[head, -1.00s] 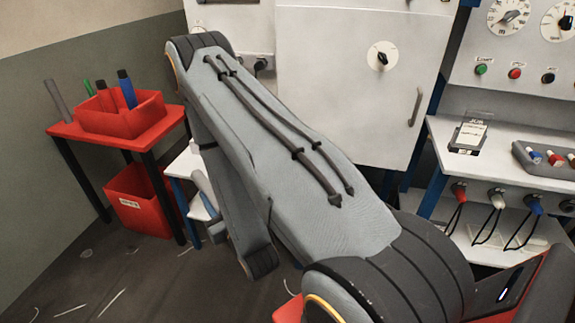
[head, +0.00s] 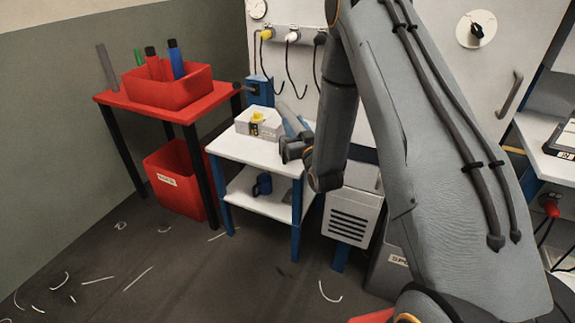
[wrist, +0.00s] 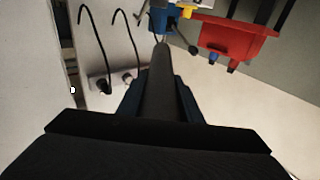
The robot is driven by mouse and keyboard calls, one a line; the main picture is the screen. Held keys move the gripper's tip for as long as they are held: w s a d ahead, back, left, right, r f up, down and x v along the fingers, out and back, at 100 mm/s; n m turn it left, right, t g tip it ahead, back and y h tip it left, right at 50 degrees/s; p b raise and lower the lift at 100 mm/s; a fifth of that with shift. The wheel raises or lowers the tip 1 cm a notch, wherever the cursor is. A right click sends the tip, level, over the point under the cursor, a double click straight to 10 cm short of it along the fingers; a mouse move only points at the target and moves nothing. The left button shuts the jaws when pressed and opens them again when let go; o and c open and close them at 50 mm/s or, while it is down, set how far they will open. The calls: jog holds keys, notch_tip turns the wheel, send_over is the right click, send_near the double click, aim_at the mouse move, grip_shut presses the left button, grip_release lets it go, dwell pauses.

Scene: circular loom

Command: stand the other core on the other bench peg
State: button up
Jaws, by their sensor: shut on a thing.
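In the wrist view, my gripper (wrist: 163,100) is shut on a slim dark grey core (wrist: 161,70), which points away from the camera. In the head view, my arm folds down beside the white bench. The gripper's fingertips and the held core cannot be told apart there. A grey upright rod (head: 106,68) stands at the left end of the red bench (head: 118,100); it looks like the other core, and any peg inside it is hidden. A small green upright (head: 138,57) shows behind the red tray, its foot hidden. I cannot tell whether it is a peg.
The red tray (head: 170,94) on the red bench holds blue and red dark-topped cylinders. A red bin (head: 172,182) sits below. A white bench (head: 228,146) carries a white box (head: 258,127), with a mug (head: 262,184) on its shelf. Cables hang from the wall behind.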

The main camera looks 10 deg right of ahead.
aim_at(291, 111)
jog(key=shift+y, duration=0.3)
jog(key=w+r+b, duration=0.1)
jog(key=w, duration=0.1)
jog(key=w+b, duration=0.1)
jog(key=w, duration=0.2)
jog(key=w+r+b, duration=0.1)
jog(key=w, duration=0.1)
jog(key=shift+w+d+r, duration=0.2)
jog(key=shift+d+r, duration=0.05)
jog(key=shift+r, duration=0.1)
jog(key=shift+w+f, duration=0.15)
jog(key=shift+f, duration=0.05)
notch_tip(291, 111, down, 9)
jog(key=shift+f, duration=0.2)
jog(key=shift+f+b, duration=0.35)
jog(key=shift+f, duration=0.2)
jog(key=o, duration=1.2)
jog(key=shift+r, duration=0.15)
